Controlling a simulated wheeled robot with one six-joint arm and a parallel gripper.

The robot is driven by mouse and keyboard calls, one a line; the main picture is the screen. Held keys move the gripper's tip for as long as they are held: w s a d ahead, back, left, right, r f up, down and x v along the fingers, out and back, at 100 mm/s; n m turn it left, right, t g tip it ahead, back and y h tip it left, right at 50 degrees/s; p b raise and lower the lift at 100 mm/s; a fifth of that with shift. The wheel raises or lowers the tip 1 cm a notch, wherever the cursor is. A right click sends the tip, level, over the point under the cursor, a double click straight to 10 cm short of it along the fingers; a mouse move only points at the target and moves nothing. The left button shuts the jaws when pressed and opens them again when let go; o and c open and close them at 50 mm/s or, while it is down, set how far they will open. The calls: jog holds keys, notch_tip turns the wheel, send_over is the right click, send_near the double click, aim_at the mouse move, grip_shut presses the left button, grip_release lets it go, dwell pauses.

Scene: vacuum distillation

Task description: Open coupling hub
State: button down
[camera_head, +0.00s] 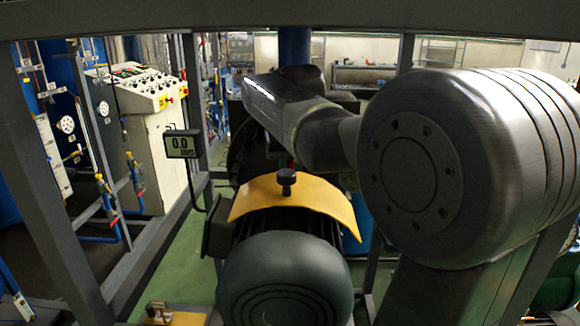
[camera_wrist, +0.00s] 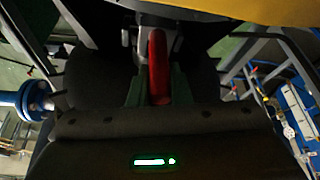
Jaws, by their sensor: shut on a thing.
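A red handle (camera_wrist: 158,60) stands upright in the picture at the middle of the wrist view. My gripper (camera_wrist: 158,92) has its two greenish fingers on either side of the handle's lower end and is shut on it. Dark and grey metal parts, probably of the coupling hub, lie around and behind the handle; I cannot make out their exact shape. In the head view my arm reaches down behind the yellow curved cover (camera_head: 262,197), which hides most of the gripper and the hub.
The yellow cover has a black knob (camera_head: 287,182) on top and sits over a dark motor (camera_head: 284,280). Grey frame posts (camera_head: 50,170) and a white control cabinet (camera_head: 155,140) are at the left. Green floor shows between them.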

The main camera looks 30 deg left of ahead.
jog(key=shift+s+d, duration=0.5)
jog(key=shift+s, duration=0.35)
jog(key=c, duration=1.3)
grip_release()
jog(key=shift+c, duration=0.2)
jog(key=shift+r, duration=0.1)
jog(key=v, duration=0.7)
jog(key=shift+r+b, duration=0.15)
jog(key=shift+b, duration=0.25)
